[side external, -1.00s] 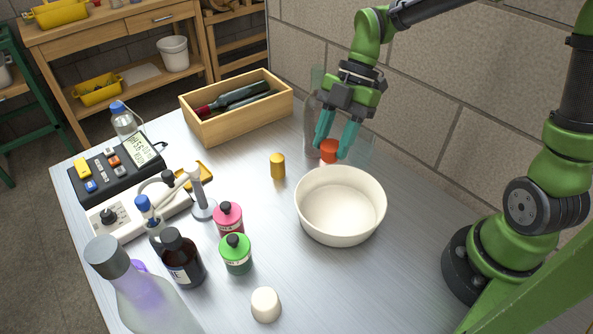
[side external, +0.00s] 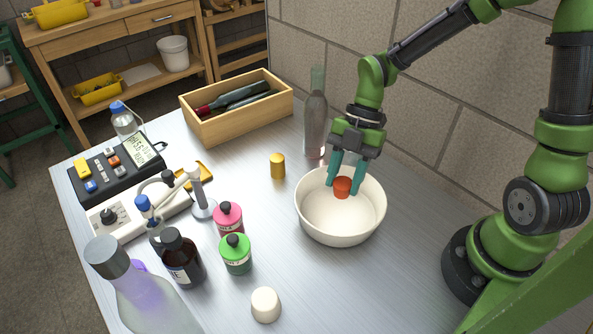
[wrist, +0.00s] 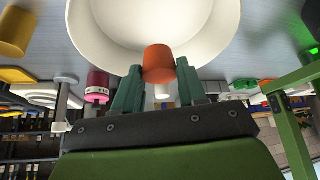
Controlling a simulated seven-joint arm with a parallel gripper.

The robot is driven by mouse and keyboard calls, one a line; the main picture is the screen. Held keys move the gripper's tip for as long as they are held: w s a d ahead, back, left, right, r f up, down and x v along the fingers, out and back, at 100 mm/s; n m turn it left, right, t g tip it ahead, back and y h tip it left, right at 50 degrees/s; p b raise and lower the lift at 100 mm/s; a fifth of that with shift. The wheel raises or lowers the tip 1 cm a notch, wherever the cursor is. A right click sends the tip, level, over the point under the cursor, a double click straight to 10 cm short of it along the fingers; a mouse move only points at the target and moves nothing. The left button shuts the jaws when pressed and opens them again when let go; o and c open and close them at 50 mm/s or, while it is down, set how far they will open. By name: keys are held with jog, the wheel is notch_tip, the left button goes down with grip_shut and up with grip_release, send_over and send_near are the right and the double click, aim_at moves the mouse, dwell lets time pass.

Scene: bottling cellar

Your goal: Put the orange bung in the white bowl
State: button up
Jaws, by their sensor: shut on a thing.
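The orange bung (side external: 342,187) is held between the two teal fingertips of my gripper (side external: 346,188). In the side view it shows against the inside of the white bowl (side external: 338,222), in its back half. In the wrist view the bung (wrist: 158,63) sits between the fingertips (wrist: 159,84), with the bowl (wrist: 105,45) behind it. My gripper is shut on the bung and points down. Whether the bung touches the bowl's inside cannot be told. The bowl is upright on the table and shows nothing else inside.
A clear bottle (side external: 315,125) stands just behind the bowl. A gold cylinder (side external: 277,166) stands to the left. Pink (side external: 228,218) and green (side external: 236,254) bottles and a cream bung (side external: 265,304) are at the front left. A wooden crate (side external: 240,121) holds bottles. The table right of the bowl is clear.

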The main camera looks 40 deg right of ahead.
aim_at(343, 187)
jog(key=shift+f, duration=1.55)
jog(key=o, duration=1.1)
jog(key=shift+r, duration=3.5)
